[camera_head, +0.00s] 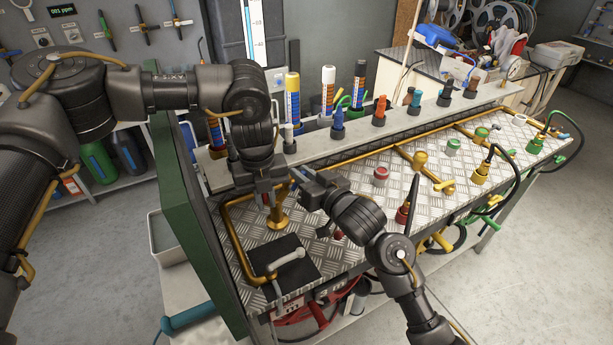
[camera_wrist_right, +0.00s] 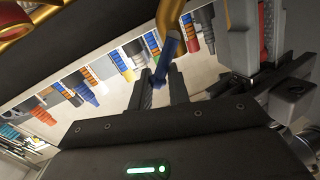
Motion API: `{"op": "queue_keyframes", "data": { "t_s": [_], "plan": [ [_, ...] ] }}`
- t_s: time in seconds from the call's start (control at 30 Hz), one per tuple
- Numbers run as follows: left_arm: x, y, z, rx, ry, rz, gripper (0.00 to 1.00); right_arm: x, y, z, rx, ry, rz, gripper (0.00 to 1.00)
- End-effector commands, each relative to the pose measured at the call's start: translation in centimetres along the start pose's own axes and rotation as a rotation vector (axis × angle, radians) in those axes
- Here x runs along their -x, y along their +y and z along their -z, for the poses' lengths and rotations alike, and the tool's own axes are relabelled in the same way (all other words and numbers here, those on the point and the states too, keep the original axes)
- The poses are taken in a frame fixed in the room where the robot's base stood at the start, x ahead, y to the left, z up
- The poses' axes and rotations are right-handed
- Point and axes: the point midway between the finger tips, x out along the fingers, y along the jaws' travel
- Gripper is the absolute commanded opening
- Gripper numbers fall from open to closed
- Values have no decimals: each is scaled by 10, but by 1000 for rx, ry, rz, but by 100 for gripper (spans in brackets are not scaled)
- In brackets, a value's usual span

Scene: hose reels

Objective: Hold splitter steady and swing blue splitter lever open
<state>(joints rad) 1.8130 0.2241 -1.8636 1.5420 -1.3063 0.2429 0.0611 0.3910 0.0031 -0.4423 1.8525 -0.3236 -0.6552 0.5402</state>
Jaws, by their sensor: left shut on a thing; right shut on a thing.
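The brass splitter (camera_head: 278,220) stands upright on the checker-plate bench, its upper part hidden by my grippers. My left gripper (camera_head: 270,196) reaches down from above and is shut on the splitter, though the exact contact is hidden. My right gripper (camera_head: 300,180) comes in from the right at the splitter's top. In the right wrist view the blue lever (camera_wrist_right: 168,52) runs down from the brass pipe (camera_wrist_right: 170,14) to between the fingers of my right gripper (camera_wrist_right: 165,88), which is shut on it. Part of my left gripper (camera_wrist_right: 240,40) shows close by at the right.
A brass pipe (camera_head: 232,232) bends along the bench's left end. A black plate with a grey handle (camera_head: 288,258) lies in front. A rack (camera_head: 313,148) of coloured tubes and nozzles runs along the back. The green panel (camera_head: 190,220) stands at the left end.

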Motion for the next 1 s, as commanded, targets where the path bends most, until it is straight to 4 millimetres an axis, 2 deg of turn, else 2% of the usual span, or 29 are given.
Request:
{"op": "queue_keyframes", "data": {
  "t_s": [0.6, 1.0],
  "plan": [
    [0, 0, -1, 2, -1, -1, 0, -1, -24, 1, 528, -53, -53, 0],
    [0, 1, 0, 1, 0, -2, 0, -2, -30, 0, 688, -66, -71, 0]
  ]
}}
